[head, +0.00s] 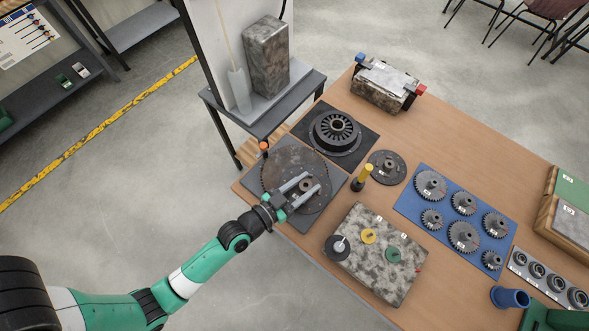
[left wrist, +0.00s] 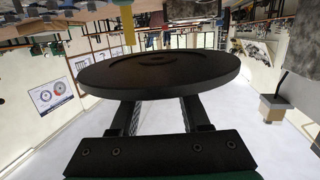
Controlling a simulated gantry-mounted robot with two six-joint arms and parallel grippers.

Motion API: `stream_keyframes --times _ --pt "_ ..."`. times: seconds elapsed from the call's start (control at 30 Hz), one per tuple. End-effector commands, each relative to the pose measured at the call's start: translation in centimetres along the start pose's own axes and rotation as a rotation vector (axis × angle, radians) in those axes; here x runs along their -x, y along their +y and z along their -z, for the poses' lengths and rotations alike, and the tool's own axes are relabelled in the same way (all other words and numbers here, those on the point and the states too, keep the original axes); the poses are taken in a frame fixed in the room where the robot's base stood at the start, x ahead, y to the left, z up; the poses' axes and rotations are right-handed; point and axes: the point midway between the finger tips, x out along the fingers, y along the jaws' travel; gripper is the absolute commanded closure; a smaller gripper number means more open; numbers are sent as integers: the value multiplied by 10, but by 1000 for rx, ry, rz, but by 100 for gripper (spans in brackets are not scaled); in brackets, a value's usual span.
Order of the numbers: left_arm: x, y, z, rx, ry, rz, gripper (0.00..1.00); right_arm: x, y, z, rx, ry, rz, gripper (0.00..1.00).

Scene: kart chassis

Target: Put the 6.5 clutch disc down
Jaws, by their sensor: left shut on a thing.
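The clutch disc (head: 287,163) is a large, thin, dark brownish-grey round plate with a small raised hub. In the head view it is over a grey square mat (head: 247,184) at the table's left corner. My left gripper (head: 308,187) is shut on its hub, with one finger on each side. In the left wrist view the disc (left wrist: 160,82) is seen nearly edge-on, and the fingers (left wrist: 160,118) reach to it. I cannot tell whether the disc touches the mat. Its size label is not readable. My right gripper is not in view.
A finned dark clutch part (head: 338,132) sits on a black mat behind. A smaller labelled disc (head: 386,167) and a yellow-topped post (head: 362,178) stand to the right. A mottled box (head: 375,252) is in front. A blue gear board (head: 408,203) lies farther right.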

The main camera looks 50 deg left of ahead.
Motion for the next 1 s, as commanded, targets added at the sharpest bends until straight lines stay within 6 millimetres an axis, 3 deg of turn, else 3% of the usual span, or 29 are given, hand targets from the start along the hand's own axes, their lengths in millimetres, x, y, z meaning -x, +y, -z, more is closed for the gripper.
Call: stream_keyframes --times 0.03,0.1,0.23,0.4,0.7,0.9,1.0 --pt "-5 -7 -11 0 15 2 100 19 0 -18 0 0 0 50" --pt "-11 -21 -16 0 15 3 100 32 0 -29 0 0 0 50" --pt "-26 -53 -26 -2 16 2 100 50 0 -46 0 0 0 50" --pt "-41 -76 -56 -2 10 -4 100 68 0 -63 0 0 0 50" --pt "-48 -88 -65 -3 10 -8 100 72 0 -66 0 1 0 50" --pt "-55 -94 -95 -2 8 -8 100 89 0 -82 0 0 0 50" --pt "-56 -94 -100 -3 10 -7 100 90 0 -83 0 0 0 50"
